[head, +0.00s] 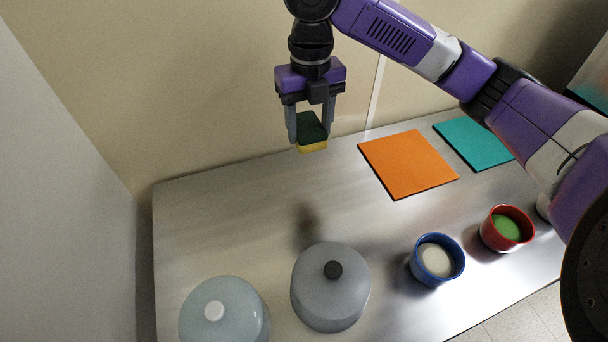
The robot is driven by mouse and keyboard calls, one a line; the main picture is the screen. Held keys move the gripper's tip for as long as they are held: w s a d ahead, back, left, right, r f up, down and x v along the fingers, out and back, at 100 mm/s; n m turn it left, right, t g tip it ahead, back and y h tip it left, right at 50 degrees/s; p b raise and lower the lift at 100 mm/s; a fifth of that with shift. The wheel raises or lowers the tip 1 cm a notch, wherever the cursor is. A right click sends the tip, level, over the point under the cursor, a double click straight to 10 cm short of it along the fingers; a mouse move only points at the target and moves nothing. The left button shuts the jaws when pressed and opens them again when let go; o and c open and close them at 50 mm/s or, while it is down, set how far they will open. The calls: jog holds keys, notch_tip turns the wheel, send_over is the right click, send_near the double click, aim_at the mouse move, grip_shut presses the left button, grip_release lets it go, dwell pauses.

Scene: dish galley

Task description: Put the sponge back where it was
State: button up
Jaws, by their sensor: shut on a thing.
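The sponge (311,133) is dark green on top with a yellow layer below. My gripper (310,123) is shut on it, one finger on each side. It holds the sponge in the air above the back of the metal counter (230,215), left of the orange mat (408,163). A faint dark shadow lies on the counter below, near the grey dome.
A teal mat (474,143) lies at the back right. A grey dome with a black knob (328,298) and a pale dome with a white knob (225,317) stand at the front. A blue bowl (437,276) and a red bowl (489,236) stand right. The counter's left-middle is clear.

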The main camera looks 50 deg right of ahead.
aim_at(310, 130)
notch_tip(310, 130, down, 16)
jog(key=shift+r+p, duration=0.1)
jog(key=shift+p, duration=0.25)
jog(key=o, duration=1.2)
notch_tip(310, 130, up, 12)
jog(key=shift+b, duration=0.55)
